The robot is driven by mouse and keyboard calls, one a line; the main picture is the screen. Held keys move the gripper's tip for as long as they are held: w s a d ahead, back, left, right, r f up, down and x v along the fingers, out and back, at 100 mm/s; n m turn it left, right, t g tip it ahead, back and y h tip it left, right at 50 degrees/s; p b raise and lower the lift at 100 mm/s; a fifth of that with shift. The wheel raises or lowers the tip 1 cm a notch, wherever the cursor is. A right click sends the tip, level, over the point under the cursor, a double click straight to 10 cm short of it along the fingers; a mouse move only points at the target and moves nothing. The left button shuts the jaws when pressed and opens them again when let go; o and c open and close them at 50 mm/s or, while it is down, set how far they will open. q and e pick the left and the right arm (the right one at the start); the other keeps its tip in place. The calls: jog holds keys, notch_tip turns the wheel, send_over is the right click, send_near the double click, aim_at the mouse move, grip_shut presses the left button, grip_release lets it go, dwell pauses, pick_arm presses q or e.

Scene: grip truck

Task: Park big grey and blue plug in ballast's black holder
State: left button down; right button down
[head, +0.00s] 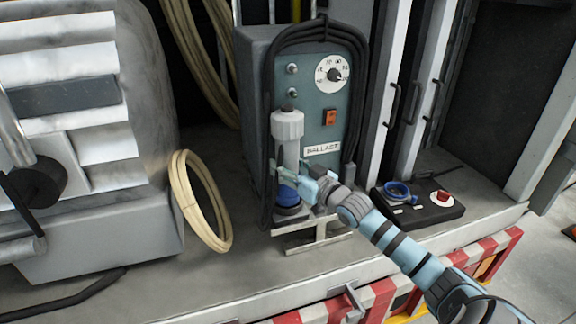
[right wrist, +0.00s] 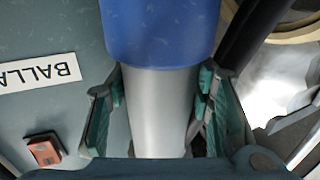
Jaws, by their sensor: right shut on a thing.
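The big grey and blue plug (head: 288,134) stands upright against the front left of the ballast (head: 325,105), grey body up and blue end (head: 288,193) down. My right gripper (head: 292,180) is shut on the plug's lower grey body, just above the blue part. In the right wrist view its fingers lie on both sides of the grey cylinder (right wrist: 157,110), with the blue end (right wrist: 160,30) beyond. A black round piece, seemingly the black holder (head: 289,210), shows directly under the blue end. I cannot tell how deep the plug sits in it. My left gripper is not in view.
A black cable loops over the ballast and down its sides. A coiled beige hose (head: 203,203) stands to the left. A black control box (head: 420,205) with a red knob and a blue ring lies to the right. The truck bed edge has red-white stripes (head: 380,292).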

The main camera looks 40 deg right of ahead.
jog(key=shift+w+f+b, duration=0.1)
jog(key=shift+f+b, duration=1.05)
jog(key=shift+f, duration=0.2)
jog(key=c, duration=1)
grip_release()
jog(key=shift+o, duration=1.4)
jog(key=shift+s+r, duration=0.15)
jog(key=shift+s, duration=0.05)
jog(key=o, duration=0.3)
jog(key=shift+w, duration=0.1)
jog(key=shift+o, duration=0.2)
notch_tip(320, 180, up, 5)
jog(key=p, duration=0.5)
